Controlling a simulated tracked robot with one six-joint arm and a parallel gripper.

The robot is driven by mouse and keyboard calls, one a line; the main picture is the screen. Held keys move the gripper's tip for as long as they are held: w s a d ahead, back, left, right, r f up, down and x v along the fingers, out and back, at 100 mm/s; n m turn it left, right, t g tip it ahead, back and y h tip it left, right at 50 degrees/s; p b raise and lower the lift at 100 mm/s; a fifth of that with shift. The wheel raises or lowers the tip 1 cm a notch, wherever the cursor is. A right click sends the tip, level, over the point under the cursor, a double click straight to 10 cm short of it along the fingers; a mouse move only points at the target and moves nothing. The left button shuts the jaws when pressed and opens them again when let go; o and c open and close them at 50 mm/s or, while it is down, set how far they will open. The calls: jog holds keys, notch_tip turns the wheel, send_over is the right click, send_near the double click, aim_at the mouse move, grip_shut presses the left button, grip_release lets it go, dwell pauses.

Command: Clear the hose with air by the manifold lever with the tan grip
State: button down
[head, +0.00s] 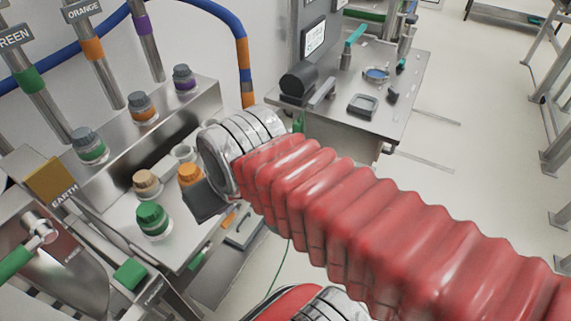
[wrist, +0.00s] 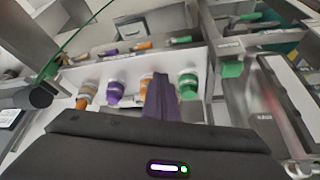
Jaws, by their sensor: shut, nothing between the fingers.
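My gripper (head: 208,203) shows only as a dark piece under my red-sleeved arm in the head view, above the cap tray. In the wrist view its fingers (wrist: 162,98) are together, with nothing visible between them, in front of the row of caps. I cannot make out a manifold lever with a tan grip. A tan-topped cap (head: 145,183) stands on the tray beside a green cap (head: 152,219) and an orange cap (head: 190,174). A blue hose (head: 213,10) with coloured bands curves across the top. My arm hides part of the tray.
Pipes labelled green and orange rise behind a steel rail with green, orange and purple knobs (head: 185,77). A green-handled lever (head: 20,260) is at the lower left. A bench (head: 410,75) with a teal-handled tool stands at upper right. Open floor (head: 480,120) lies right.

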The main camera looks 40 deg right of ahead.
jog(key=w+d+f+m+g+y, duration=0.1)
jog(key=w+d+f+m+y, duration=0.25)
jog(key=d+f+m, duration=0.85)
jog(key=w+d+f+m+y, duration=0.35)
jog(key=d+f+m, duration=0.35)
jog(key=d+f, duration=0.55)
jog(key=w+d+f+m+t+h, duration=0.2)
jog(key=w+d+f+m+t, duration=0.1)
jog(key=d+m, duration=0.3)
jog(key=w+d+f+m+t+h, duration=0.1)
jog(key=w+d+f+m+t, duration=0.3)
jog(key=d, duration=0.4)
jog(key=shift+w+d+f+m+h, duration=0.3)
jog(key=shift+d+f+m+h, duration=0.15)
jog(key=shift+m, duration=0.55)
jog(key=shift+a, duration=0.1)
jog(key=w+a+f, duration=0.1)
jog(key=w+a, duration=0.2)
jog(key=w, duration=0.6)
